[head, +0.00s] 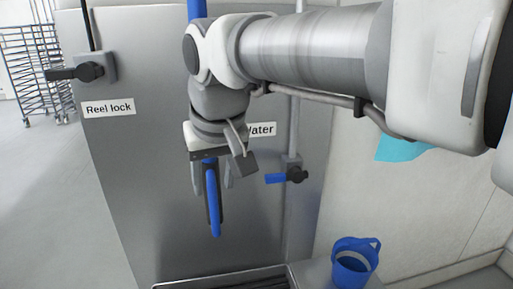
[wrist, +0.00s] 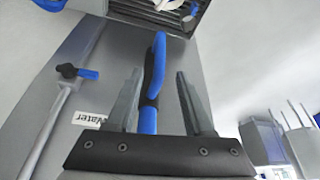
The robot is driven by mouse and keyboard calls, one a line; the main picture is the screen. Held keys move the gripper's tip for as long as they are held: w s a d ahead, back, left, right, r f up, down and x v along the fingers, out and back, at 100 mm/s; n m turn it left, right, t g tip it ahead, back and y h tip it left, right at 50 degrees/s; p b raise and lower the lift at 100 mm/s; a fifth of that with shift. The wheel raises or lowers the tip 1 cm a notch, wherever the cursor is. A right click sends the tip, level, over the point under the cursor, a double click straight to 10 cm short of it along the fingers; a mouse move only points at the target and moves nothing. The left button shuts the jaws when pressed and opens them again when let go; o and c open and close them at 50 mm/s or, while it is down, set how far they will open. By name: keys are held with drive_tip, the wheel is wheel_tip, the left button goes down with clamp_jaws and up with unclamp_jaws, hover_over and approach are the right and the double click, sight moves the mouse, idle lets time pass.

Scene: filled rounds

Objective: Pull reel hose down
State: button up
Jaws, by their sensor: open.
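The reel hose shows as a blue tube (head: 196,9) coming down from the top edge in the head view. Below my wrist hangs its blue and black end piece (head: 213,200), in front of the grey metal panel. My gripper (head: 211,184) is open around this piece. In the wrist view the piece (wrist: 157,58) stands between the two fingers of my gripper (wrist: 158,75), with a visible gap on each side. The hose between the top tube and the end piece is hidden behind my arm.
A black reel lock lever (head: 84,72) sits on the panel at left. A water valve with a blue handle (head: 275,178) is to the right of my gripper. A blue bucket (head: 353,268) stands low at right. A wire rack (head: 40,70) stands far left; floor there is clear.

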sight(213, 210)
drive_tip(key=x, duration=1)
drive_tip(key=shift+w+a+f, duration=0.1)
drive_tip(key=shift+w+f, duration=0.05)
drive_tip(key=shift+f, duration=0.05)
clamp_jaws()
idle(1.0)
